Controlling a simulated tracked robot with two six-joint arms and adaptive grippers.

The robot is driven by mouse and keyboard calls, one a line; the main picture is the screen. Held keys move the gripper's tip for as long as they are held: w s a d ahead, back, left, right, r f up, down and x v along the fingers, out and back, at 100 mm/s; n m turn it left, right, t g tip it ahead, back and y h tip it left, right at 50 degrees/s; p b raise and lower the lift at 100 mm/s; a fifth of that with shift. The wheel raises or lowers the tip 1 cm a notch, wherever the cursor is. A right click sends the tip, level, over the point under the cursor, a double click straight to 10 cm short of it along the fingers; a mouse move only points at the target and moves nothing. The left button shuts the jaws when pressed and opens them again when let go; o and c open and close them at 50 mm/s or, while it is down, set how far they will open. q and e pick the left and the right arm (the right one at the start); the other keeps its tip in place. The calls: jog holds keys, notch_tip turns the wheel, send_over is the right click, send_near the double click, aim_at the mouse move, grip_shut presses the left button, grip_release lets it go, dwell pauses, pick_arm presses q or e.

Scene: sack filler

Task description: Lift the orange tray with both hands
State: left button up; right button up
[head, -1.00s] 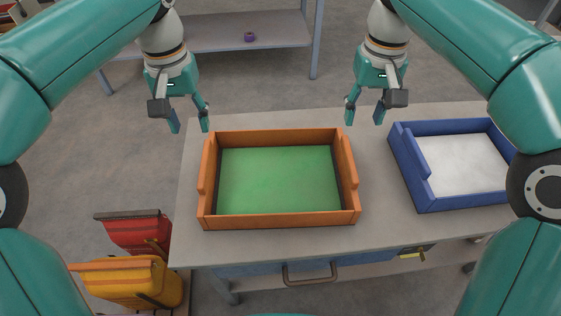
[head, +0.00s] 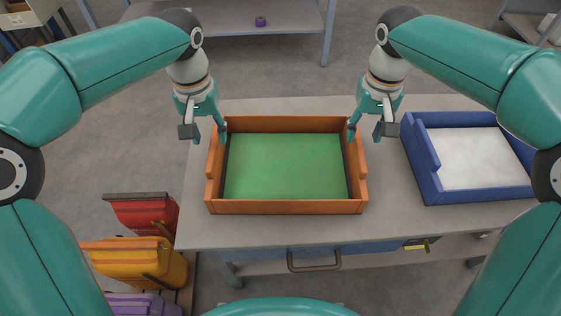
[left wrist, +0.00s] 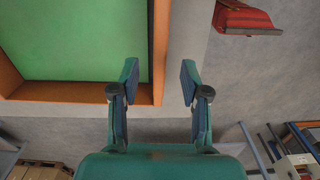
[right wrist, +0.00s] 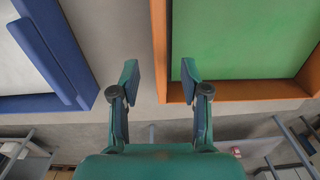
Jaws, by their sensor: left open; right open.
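The orange tray (head: 285,207) with a green bottom lies on the grey table. My left gripper (head: 209,138) is open and empty at the tray's far left corner. In the left wrist view, the tray's side wall (left wrist: 159,40) runs toward the gap between the open fingers (left wrist: 160,82). My right gripper (head: 364,136) is open and empty at the tray's far right corner. In the right wrist view, the tray's side wall (right wrist: 160,40) likewise runs toward the gap between the open fingers (right wrist: 160,82). I cannot tell whether any finger touches the tray.
A blue tray (head: 435,185) with a white bottom lies to the right on the table (head: 390,220). Red (head: 140,215) and yellow (head: 150,265) bins stand at the table's left. A drawer handle (head: 314,266) juts from the front. A shelf (head: 285,14) stands behind.

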aim_at(215, 155)
pick_arm(q)
notch_tip(215, 155, down, 8)
jog(key=shift+f, duration=0.1)
pick_arm(e)
notch_tip(215, 155, down, 8)
jog(key=shift+f, duration=0.1)
pick_arm(q)
jog(key=shift+c, duration=0.3)
pick_arm(e)
jog(key=shift+c, duration=0.4)
pick_arm(q)
grip_shut()
pick_arm(e)
grip_shut()
